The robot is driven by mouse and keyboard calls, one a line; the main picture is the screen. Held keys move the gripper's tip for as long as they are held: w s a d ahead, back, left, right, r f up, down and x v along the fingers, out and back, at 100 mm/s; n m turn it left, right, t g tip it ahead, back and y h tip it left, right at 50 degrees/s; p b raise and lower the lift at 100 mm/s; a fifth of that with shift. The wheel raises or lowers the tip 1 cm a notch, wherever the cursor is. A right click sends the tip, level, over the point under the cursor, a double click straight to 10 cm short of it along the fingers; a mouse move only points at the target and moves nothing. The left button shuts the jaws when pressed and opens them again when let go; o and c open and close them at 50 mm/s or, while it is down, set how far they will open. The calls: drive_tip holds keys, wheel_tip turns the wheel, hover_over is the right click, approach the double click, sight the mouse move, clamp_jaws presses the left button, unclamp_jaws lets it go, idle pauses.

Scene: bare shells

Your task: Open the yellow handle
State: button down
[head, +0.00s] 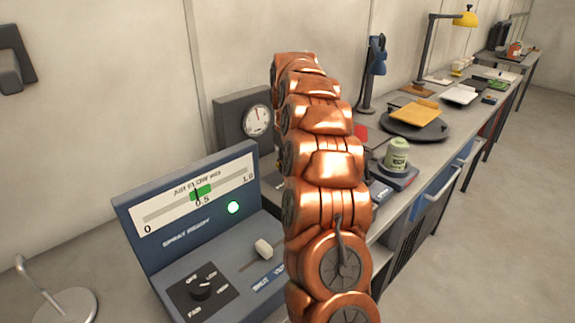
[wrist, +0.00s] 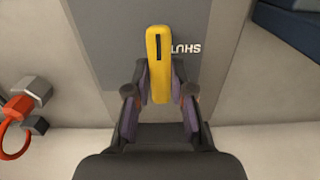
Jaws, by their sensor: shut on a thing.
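The yellow handle (wrist: 158,45) is a long narrow bar with a dark slot near its far end. It stands in front of a grey panel (wrist: 117,42), and upside-down lettering reading "SHUT" is beside it on the right. My gripper (wrist: 159,82) has one finger on each side of the handle's near part and is shut on it. In the head view my copper-coloured arm rises through the middle; the gripper and the yellow handle cannot be made out there.
In the head view, a blue control box (head: 185,218) with a gauge, knob and slider stands left of my arm. A dial box (head: 229,120) is behind it. A long bench holds a green can (head: 396,155) and lamps. Orange-red hardware (wrist: 16,112) is left in the wrist view. Floor at right is clear.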

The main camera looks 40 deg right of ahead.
idle(0.4)
drive_tip(key=c, duration=1)
unclamp_jaws()
drive_tip(key=shift+r, duration=3.75)
